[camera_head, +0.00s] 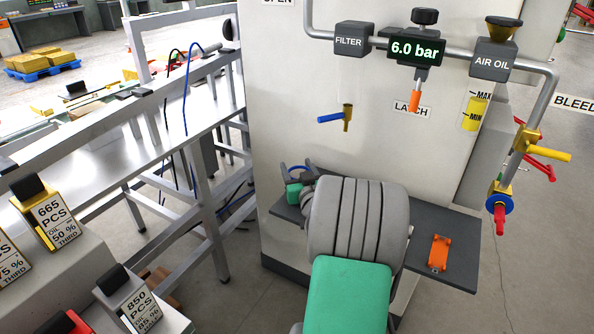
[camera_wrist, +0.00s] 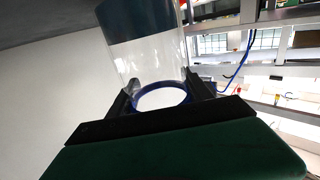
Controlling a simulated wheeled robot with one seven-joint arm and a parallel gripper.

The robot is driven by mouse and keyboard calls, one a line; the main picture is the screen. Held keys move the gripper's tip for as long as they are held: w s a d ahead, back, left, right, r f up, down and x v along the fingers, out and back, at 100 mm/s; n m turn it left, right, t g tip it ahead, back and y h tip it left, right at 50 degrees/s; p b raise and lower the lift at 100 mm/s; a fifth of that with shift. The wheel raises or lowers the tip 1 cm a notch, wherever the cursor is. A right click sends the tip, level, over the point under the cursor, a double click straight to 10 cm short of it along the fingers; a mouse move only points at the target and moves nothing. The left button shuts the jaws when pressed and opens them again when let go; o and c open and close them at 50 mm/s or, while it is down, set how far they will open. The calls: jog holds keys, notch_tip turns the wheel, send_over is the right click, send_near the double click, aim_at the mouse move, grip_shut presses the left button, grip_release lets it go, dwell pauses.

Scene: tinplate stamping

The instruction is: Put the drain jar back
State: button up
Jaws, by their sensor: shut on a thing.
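The drain jar (camera_wrist: 150,68) is a clear cylinder with a dark blue-teal band at one end and a blue ring at the other. In the wrist view it sits between the two black fingers of my gripper (camera_wrist: 158,94), which is shut on it. In the head view my arm hides most of the gripper and jar, low in front of the panel above the grey shelf (camera_head: 455,222). The filter (camera_head: 353,38) is a grey block on the pipe, with nothing hanging directly under it. An orange latch (camera_head: 414,98) hangs under the regulator (camera_head: 414,50), which reads 6.0 bar.
A brass valve with a blue handle (camera_head: 333,118) juts from the panel below the filter. The air oil unit (camera_head: 493,60) and bleed valve (camera_head: 500,200) stand at right. An orange part (camera_head: 439,253) lies on the shelf. A metal frame bench (camera_head: 190,130) stands left.

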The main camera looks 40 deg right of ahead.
jog(key=shift+f, duration=0.2)
jog(key=o, duration=1.6)
